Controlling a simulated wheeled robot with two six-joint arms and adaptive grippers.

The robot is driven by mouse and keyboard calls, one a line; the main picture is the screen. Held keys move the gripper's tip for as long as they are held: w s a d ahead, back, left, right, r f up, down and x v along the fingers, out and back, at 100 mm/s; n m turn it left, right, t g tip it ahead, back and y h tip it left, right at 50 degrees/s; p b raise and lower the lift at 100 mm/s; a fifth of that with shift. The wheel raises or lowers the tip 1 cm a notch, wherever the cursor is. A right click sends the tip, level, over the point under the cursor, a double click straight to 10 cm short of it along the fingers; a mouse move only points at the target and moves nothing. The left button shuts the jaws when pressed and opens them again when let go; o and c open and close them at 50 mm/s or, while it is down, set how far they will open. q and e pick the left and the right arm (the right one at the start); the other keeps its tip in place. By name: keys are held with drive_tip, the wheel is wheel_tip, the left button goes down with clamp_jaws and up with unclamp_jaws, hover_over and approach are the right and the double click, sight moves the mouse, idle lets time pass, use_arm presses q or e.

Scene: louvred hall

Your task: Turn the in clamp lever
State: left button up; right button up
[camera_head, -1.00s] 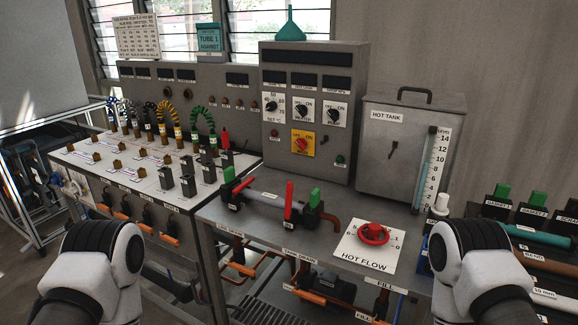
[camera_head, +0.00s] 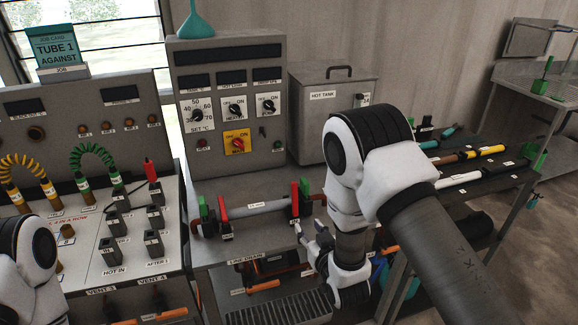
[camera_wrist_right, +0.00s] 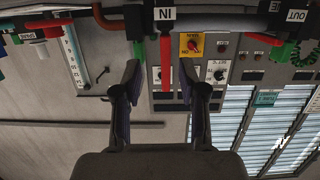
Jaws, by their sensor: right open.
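The in clamp is at the right end of a grey tube on the steel bench, with an upright red in clamp lever (camera_head: 295,198) beside a green block. In the right wrist view, which is upside down, the IN label (camera_wrist_right: 165,14) and the red lever (camera_wrist_right: 166,62) show. My right gripper (camera_head: 309,229) is open and just in front of the clamp. In the wrist view the lever lies between its fingertips (camera_wrist_right: 159,64) in the picture; I cannot tell whether they touch it. My left forearm shows at lower left, its gripper out of view.
The out clamp's red lever (camera_head: 222,209) is at the tube's left end. A control box (camera_head: 228,110) and the hot tank (camera_head: 325,120) stand behind. A panel of switches and hose loops (camera_head: 92,160) is on the left. A rack of coloured tubes (camera_head: 470,155) is on the right.

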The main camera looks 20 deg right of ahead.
sight(295, 186)
drive_tip(key=w+r, duration=0.1)
drive_tip(key=r, duration=0.1)
drive_tip(key=w+r+t+p, duration=0.1)
drive_tip(key=w+r, duration=0.1)
drive_tip(key=r, duration=0.1)
drive_tip(key=w+r+t, duration=0.1)
drive_tip(key=w+r, duration=0.1)
drive_tip(key=shift+w+a+r, duration=0.15)
drive_tip(key=shift+w+a, duration=0.05)
drive_tip(key=shift+a, duration=0.05)
drive_tip(key=w, duration=0.1)
drive_tip(key=w+p, duration=0.1)
drive_tip(key=w, duration=0.2)
drive_tip(key=shift+w+a+p, duration=0.35)
drive_tip(key=shift+w, duration=0.05)
use_arm(q)
wheel_tip(295, 186, up, 4)
drive_tip(key=shift+f, duration=0.1)
use_arm(e)
drive_tip(key=shift+d+f, duration=0.15)
drive_tip(key=shift+f, duration=0.1)
drive_tip(key=shift+c, duration=1)
clamp_jaws()
